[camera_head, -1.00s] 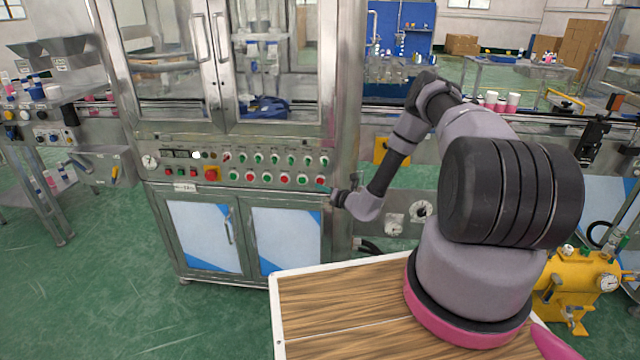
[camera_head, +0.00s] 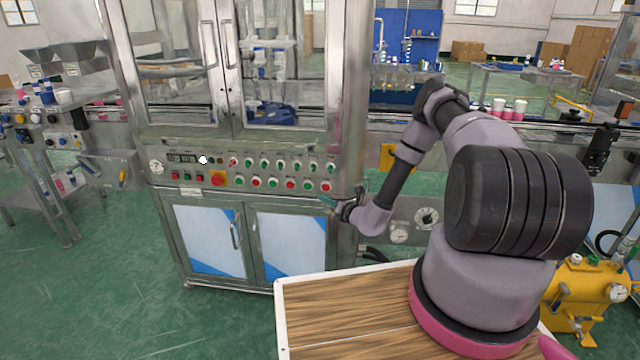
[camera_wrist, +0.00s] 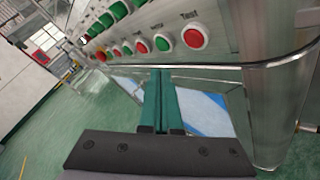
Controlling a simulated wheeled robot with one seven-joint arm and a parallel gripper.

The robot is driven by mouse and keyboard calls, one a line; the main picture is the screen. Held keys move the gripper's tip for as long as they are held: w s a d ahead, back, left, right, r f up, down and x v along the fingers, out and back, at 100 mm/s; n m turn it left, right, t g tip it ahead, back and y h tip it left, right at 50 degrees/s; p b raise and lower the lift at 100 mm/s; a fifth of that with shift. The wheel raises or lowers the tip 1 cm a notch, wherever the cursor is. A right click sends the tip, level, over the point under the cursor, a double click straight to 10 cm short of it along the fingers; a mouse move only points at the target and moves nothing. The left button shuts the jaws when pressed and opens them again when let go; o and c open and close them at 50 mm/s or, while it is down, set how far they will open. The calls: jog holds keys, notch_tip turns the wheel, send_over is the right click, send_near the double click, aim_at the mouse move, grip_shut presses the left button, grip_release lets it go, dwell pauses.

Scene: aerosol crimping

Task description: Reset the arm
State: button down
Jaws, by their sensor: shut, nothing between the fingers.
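My gripper (camera_head: 328,202) is at the right end of the machine's control panel, a little below its lower row of buttons. In the wrist view my gripper (camera_wrist: 162,74) shows two green fingers side by side, shut and empty. A red button labelled "Test" (camera_wrist: 193,38) is up and to the right of the fingertips, apart from them. A green button (camera_wrist: 162,42) and another red button (camera_wrist: 141,46) lie to its left.
The crimping machine's cabinet doors (camera_head: 290,245) are below the panel, its glass doors (camera_head: 165,60) above. A conveyor with pink and white cans (camera_head: 508,108) runs behind my arm. A yellow pump unit (camera_head: 580,290) stands at the right.

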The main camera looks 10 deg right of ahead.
jog(key=s+a+r+n+g+y, duration=0.1)
jog(key=a+r+n+g+y, duration=0.3)
jog(key=r, duration=0.5)
jog(key=s+a+r+n+g+y, duration=0.1)
jog(key=s+r+n, duration=0.1)
jog(key=r+n, duration=0.55)
jog(key=s+a+r+n+g+y, duration=0.1)
jog(key=a+r+n+g+y, duration=0.2)
jog(key=r, duration=0.8)
jog(key=s+r+n+g+h, duration=0.45)
jog(key=s+r+n, duration=0.55)
jog(key=s+r, duration=0.25)
jog(key=s+d+r+n+t+h, duration=0.2)
jog(key=s+d+r+n+h, duration=0.2)
jog(key=s, duration=0.6)
jog(key=s+d+r+n+t+h, duration=0.3)
jog(key=s+d+r+n+h, duration=0.2)
jog(key=s+d+r, duration=0.4)
jog(key=shift+s+d+r, duration=0.2)
jog(key=shift+s+r, duration=0.05)
jog(key=shift+s, duration=0.95)
